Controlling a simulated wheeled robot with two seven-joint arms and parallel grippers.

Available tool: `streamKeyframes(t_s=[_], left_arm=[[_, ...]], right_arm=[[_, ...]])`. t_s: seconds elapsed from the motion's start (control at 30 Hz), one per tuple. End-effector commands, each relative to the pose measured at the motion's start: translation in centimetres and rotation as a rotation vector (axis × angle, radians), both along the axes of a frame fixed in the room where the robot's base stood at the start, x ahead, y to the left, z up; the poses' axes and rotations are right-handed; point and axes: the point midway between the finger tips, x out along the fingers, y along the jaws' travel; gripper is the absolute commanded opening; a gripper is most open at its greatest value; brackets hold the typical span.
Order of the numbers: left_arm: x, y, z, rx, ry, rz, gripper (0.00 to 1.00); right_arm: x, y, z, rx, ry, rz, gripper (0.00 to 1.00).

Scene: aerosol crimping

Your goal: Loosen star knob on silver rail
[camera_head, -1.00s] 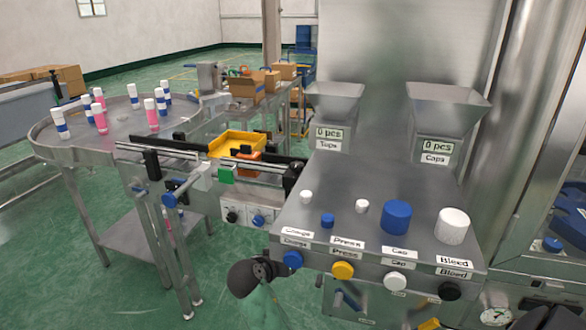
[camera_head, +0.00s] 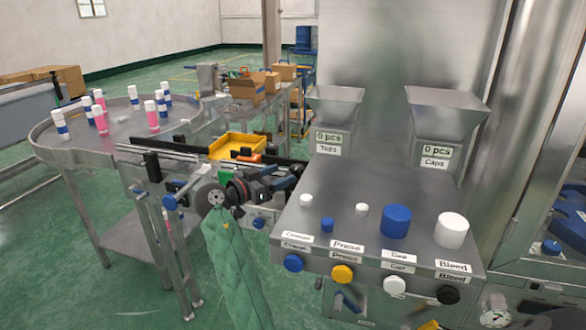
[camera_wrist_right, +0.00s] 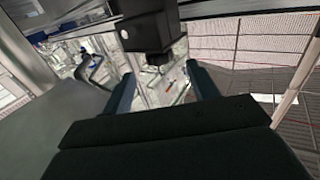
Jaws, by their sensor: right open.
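The silver rail (camera_head: 190,156) runs along the conveyor, left of the control panel. My right gripper (camera_head: 288,179) is in front of the conveyor's right part, its jaws pointing right. In the right wrist view its two fingers (camera_wrist_right: 162,88) stand apart with nothing held between them. A black block (camera_wrist_right: 150,28) with a short dark stub below it (camera_wrist_right: 157,58) is just beyond the fingertips, near the gap. I cannot tell whether this stub is the star knob. My gripper hides part of the rail in the head view. My left gripper is out of view.
The control panel (camera_head: 330,195) with blue and white caps and coloured buttons stands close right of my gripper. A yellow tray (camera_head: 228,143) lies behind the conveyor. A round table (camera_head: 115,133) with several cans is at left.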

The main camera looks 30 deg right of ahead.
Motion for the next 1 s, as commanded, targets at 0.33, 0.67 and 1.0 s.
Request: streamKeyframes(t_s=[0.33,0.67,1.0], left_arm=[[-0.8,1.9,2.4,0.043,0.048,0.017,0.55],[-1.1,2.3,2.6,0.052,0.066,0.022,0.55],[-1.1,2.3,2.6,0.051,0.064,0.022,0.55]], right_arm=[[0.5,-4.6,0.2,0.0,0.002,-0.001,0.59],[0.6,-5.5,0.0,0.002,0.001,0.001,0.59],[0.6,-5.4,0.0,0.002,0.001,0.001,0.15]])
